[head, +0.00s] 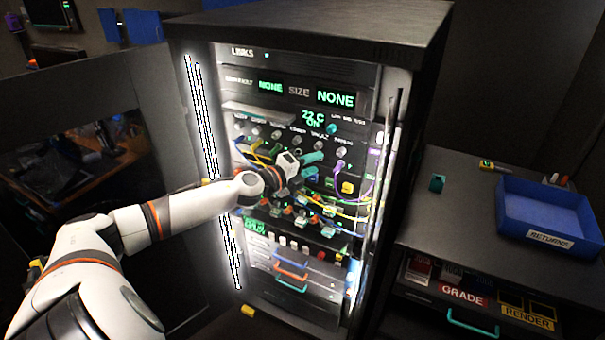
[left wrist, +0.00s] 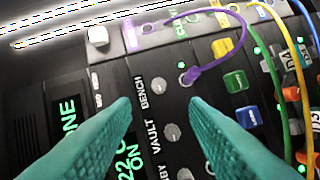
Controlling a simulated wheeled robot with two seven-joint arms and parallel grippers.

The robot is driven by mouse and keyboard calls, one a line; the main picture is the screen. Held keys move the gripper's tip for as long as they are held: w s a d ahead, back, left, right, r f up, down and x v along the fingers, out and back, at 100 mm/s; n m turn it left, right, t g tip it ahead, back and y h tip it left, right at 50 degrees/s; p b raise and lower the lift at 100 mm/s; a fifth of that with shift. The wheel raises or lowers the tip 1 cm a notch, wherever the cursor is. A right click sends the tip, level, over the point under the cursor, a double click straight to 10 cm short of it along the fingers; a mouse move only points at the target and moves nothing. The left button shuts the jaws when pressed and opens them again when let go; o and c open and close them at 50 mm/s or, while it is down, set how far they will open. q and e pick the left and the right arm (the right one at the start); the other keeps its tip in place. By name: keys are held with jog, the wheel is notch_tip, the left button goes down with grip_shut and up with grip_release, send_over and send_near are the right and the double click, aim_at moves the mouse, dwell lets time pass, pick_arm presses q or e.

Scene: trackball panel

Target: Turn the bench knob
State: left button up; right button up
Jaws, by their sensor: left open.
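The bench knob (left wrist: 158,85) is a small grey round knob beside the label BENCH on the dark panel. In the left wrist view it lies just beyond the gap between my fingertips. In the head view the bench knob (head: 341,152) seems to be the rightmost of a row. My left gripper (left wrist: 160,102) has two teal fingers, spread open with nothing between them. In the head view the left gripper (head: 312,159) is in front of the rack, just left of the knob. I see no contact. My right gripper is not in view.
The vault knob (left wrist: 172,132) sits close beside the bench knob. A purple cable (left wrist: 215,55) plugs in near it, with yellow and green cables beyond. The lit rack (head: 300,70) has a side post at the right. A blue tray (head: 545,215) stands on the bench.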

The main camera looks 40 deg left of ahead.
pick_arm(q)
jog(key=shift+s+a+r+b, duration=0.1)
jog(key=shift+s+b, duration=0.2)
jog(key=shift+s, duration=0.45)
jog(key=shift+s+a+r+b, duration=0.1)
jog(key=shift+s+b, duration=0.2)
jog(key=shift+s, duration=0.45)
